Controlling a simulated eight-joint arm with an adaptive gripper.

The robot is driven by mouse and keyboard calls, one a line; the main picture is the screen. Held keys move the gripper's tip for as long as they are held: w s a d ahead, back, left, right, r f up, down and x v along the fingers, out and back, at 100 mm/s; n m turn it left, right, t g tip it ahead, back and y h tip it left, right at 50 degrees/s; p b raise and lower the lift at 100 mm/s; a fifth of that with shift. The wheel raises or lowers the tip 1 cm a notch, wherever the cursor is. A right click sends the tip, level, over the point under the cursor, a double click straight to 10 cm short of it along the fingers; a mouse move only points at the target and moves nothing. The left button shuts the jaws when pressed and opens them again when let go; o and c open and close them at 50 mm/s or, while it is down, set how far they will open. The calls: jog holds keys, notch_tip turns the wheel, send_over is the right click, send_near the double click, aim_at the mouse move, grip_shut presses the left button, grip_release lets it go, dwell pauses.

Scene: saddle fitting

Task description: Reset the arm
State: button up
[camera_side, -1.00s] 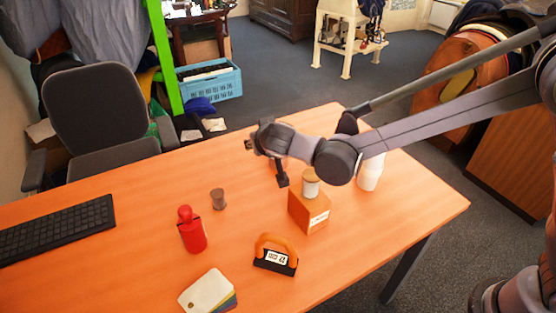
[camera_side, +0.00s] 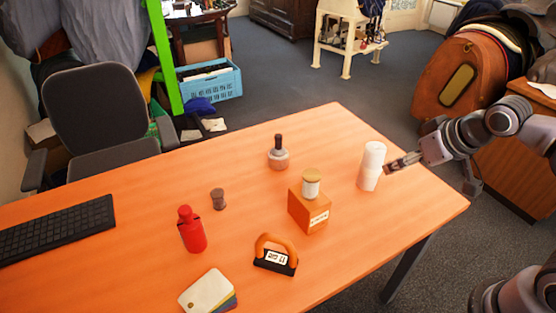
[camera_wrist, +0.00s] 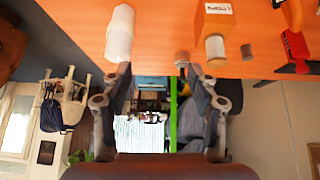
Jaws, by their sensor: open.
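On the table are an orange box (camera_side: 307,212) with a jar (camera_side: 311,184) on top, a dark-handled pot (camera_side: 278,157), a small brown cup (camera_side: 218,199), a red bottle (camera_side: 191,231), an orange-handled tool (camera_side: 275,255), sample cards (camera_side: 208,291) and a keyboard (camera_side: 55,228). A wooden cabinet (camera_side: 518,175) stands at right.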

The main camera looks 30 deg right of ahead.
jog(key=shift+s+d+f, duration=0.1)
jog(key=shift+s+f, duration=0.15)
jog(key=shift+s, duration=0.35)
jog(key=shift+s+d+f, duration=0.1)
jog(key=shift+s+f, duration=0.15)
jog(key=shift+s, duration=0.3)
